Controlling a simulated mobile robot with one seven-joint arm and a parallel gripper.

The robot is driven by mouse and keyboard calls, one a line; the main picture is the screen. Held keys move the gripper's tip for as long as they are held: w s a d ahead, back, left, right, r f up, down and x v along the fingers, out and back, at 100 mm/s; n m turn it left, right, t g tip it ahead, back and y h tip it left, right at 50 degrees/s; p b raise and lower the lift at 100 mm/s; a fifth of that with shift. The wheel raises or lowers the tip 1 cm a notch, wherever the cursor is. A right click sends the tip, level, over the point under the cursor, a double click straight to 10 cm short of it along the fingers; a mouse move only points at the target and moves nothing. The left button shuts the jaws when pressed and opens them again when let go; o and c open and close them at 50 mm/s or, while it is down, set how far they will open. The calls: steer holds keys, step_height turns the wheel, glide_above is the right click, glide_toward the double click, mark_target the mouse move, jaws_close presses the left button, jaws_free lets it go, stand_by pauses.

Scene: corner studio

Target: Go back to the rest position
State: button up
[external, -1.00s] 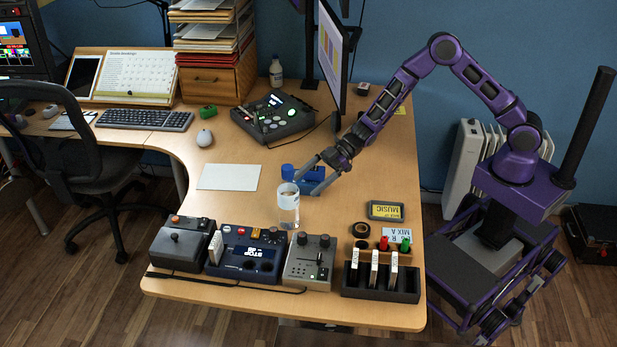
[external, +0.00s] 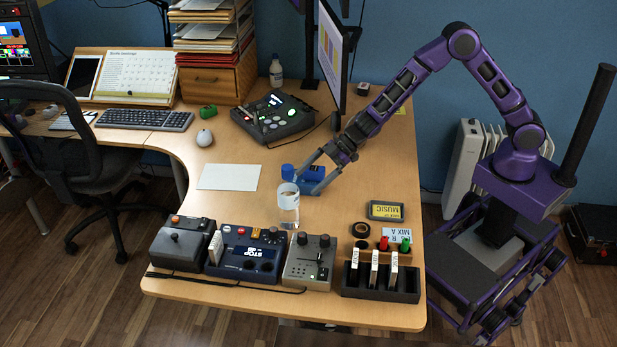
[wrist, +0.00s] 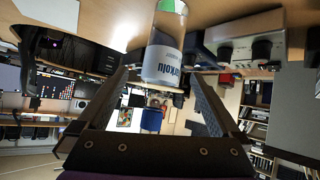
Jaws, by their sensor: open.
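My gripper (external: 310,177) is open above the desk, with its fingers spread and pointing down and left. In the wrist view my gripper (wrist: 158,85) shows its two fingers well apart with nothing clearly held between them. A clear glass or bottle with a white label (external: 288,206) stands upright on the desk just in front of the fingertips. It also shows in the wrist view as a labelled cylinder (wrist: 163,50) beyond the fingertips. My arm arches from the base at the right over the desk's right edge.
The desk's front edge holds a grey box (external: 180,243), a blue device (external: 245,255), a grey mixer (external: 310,262) and a black slotted rack (external: 380,280). A monitor (external: 335,45) and a green-lit console (external: 273,115) stand behind. The desk around the white sheet (external: 229,177) is clear.

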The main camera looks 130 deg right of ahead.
steer(key=s+a+r+m+g+h+p, duration=0.1)
steer(key=s+a+r+m+g+h, duration=0.2)
steer(key=r, duration=0.9)
steer(key=s+a+r+m+g+h, duration=0.1)
steer(key=s+a+r+m+h, duration=0.3)
steer(key=r, duration=0.7)
steer(key=s+a+r+m+g+p, duration=0.15)
steer(key=a+r, duration=0.45)
steer(key=r, duration=0.6)
steer(key=s+a+r+m+g+y, duration=0.1)
steer(key=s+r+m+g, duration=0.35)
steer(key=s, duration=0.45)
steer(key=s+d+m+y, duration=0.2)
steer(key=d, duration=0.7)
steer(key=s+a+f+n+t+y, duration=0.1)
steer(key=s+a+f+n, duration=0.3)
steer(key=a, duration=0.5)
steer(key=s+a+f+n+t+y, duration=0.2)
steer(key=s+a+f+n, duration=0.3)
steer(key=a, duration=0.5)
steer(key=s+a+f+n+t+y, duration=0.2)
steer(key=a+f+n, duration=0.4)
steer(key=a, duration=0.3)
steer(key=shift+s+a+f+n+y, duration=0.15)
steer(key=shift+s+f+n+y, duration=0.15)
steer(key=shift+s+f+y, duration=0.6)
steer(key=shift+s+r+h, duration=0.2)
steer(key=shift+s+h, duration=0.05)
steer(key=shift+h, duration=0.15)
